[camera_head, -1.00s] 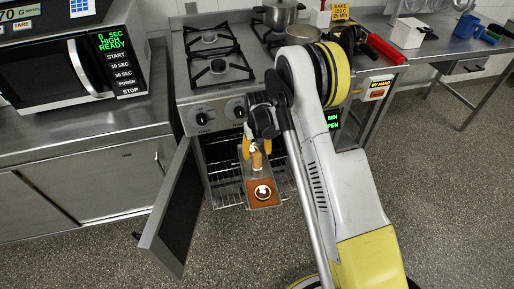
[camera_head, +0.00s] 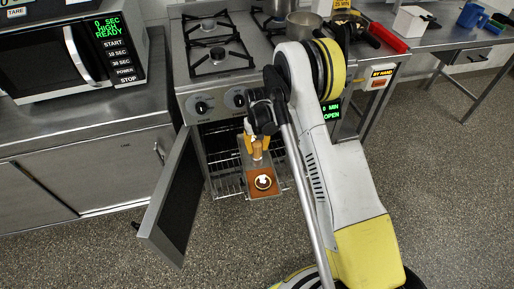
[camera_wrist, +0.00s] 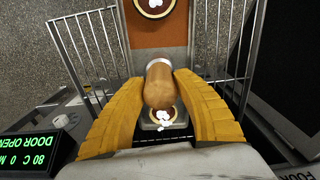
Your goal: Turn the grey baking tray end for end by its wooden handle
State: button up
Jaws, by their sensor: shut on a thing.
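The grey baking tray (camera_head: 268,161) lies on the wire rack of the open oven, with an orange-brown patch and a white-topped tart (camera_head: 263,182) at its near end. The tray (camera_wrist: 179,54) also shows in the wrist view, with one tart at the top edge and another (camera_wrist: 163,117) partly hidden behind the handle. The upright wooden handle (camera_head: 257,149) stands at the tray's middle. My gripper (camera_wrist: 160,92) has its yellow fingers shut on the handle, one on each side. In the head view my gripper (camera_head: 256,144) is partly covered by my arm.
The oven door (camera_head: 175,195) hangs open at the left of the rack (camera_head: 229,183). The wire sides of the rack run close on both sides of the tray in the wrist view. A microwave (camera_head: 75,50) stands on the left counter. The floor in front is clear.

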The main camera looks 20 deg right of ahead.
grip_shut()
jog(key=shift+r+p, duration=0.4)
jog(key=shift+r, duration=0.5)
